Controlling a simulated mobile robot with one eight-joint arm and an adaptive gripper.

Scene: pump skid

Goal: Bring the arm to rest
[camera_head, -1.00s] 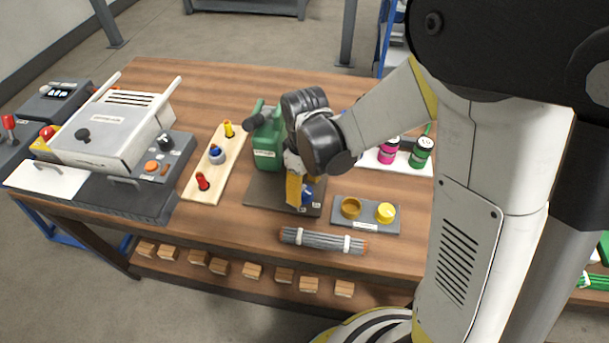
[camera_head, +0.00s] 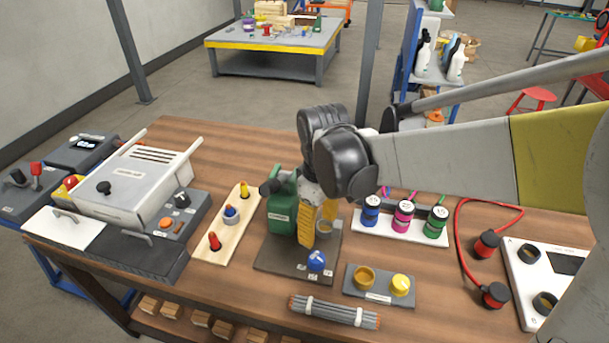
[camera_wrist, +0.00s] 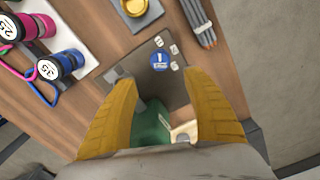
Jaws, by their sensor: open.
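My gripper (camera_head: 318,222) is over the dark base plate (camera_head: 268,256) on the wooden table, beside the green pump (camera_head: 282,212). In the wrist view its two yellow fingers (camera_wrist: 163,122) are spread apart. The green pump body (camera_wrist: 150,128) shows between and beyond them, and nothing is visibly held. A blue round knob (camera_head: 317,261) with small labels sits on the plate's front part; it also shows in the wrist view (camera_wrist: 160,61). My arm reaches in from the right, with the wrist bent down above the pump. The fingertips partly hide a grey cylinder behind them.
A grey tray with yellow caps (camera_head: 380,298) and a rod bundle (camera_head: 334,312) lie in front. A white tray of coloured bottles (camera_head: 402,236) stands right, with a red cable (camera_head: 462,240) beyond. A wooden strip (camera_head: 228,226) and a grey machine (camera_head: 132,190) are left.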

